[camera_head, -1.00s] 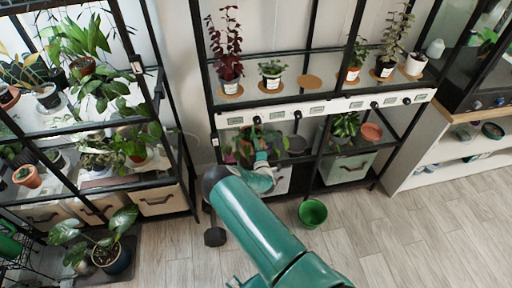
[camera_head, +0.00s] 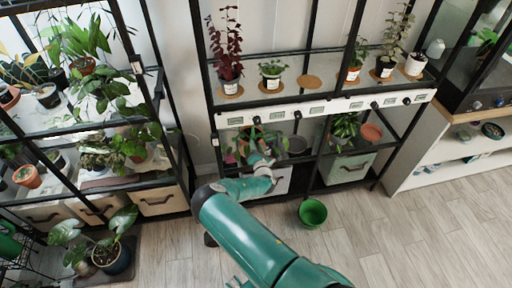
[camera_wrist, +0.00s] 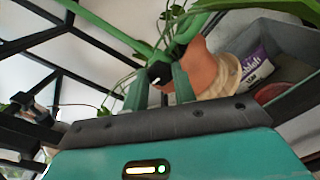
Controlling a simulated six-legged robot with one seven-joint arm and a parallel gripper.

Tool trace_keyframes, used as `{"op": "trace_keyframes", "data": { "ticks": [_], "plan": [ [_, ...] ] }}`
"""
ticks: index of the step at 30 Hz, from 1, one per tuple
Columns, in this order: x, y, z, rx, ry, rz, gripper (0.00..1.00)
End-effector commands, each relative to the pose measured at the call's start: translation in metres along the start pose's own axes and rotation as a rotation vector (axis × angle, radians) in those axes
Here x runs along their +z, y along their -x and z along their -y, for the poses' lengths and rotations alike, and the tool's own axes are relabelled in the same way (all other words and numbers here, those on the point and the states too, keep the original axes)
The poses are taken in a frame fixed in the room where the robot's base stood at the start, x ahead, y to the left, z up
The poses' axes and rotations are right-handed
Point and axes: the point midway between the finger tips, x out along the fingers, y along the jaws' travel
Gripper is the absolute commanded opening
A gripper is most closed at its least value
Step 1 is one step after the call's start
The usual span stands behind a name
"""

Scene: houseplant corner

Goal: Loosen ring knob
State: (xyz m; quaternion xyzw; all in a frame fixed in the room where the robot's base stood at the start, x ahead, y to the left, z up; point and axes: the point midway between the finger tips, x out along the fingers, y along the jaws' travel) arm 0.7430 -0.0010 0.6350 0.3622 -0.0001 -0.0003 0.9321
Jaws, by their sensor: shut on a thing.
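My gripper (camera_wrist: 160,88) has its two green fingers closed on a small black piece (camera_wrist: 156,73), which looks like the ring knob. The piece is mostly hidden between the fingertips. A terracotta pot (camera_wrist: 201,66) with long green leaves stands just behind and right of the fingers in the wrist view. A thick green bar (camera_wrist: 112,32) slants above the fingers. In the head view my gripper (camera_head: 257,153) reaches into the lower bay of the middle rack, among the leaves of a plant (camera_head: 240,146), and the knob cannot be made out there.
A white label rail (camera_head: 330,107) with several black knobs runs above the bay. A grey bin (camera_wrist: 270,50) stands beside the pot. Black rack posts (camera_head: 325,150) frame the bay. A green pot (camera_head: 312,212) stands on the floor, with bare floor right of it.

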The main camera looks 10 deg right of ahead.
Motion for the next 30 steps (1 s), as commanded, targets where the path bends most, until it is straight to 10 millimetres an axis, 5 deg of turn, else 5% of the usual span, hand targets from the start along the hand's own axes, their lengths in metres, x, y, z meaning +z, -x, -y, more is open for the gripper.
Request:
{"op": "trace_keyframes", "data": {
  "ticks": [12,28,29,30],
  "plan": [
    [-0.0017,0.0001,-0.0012,0.002,0.206,-0.002,0.04],
    [-0.002,0.0002,-0.0011,0.002,0.233,-0.003,0.04],
    [-0.002,0.0002,-0.0011,0.002,0.233,-0.003,0.29],
    [-0.002,0.0002,-0.0011,0.002,0.233,-0.003,0.37]
  ]
}}
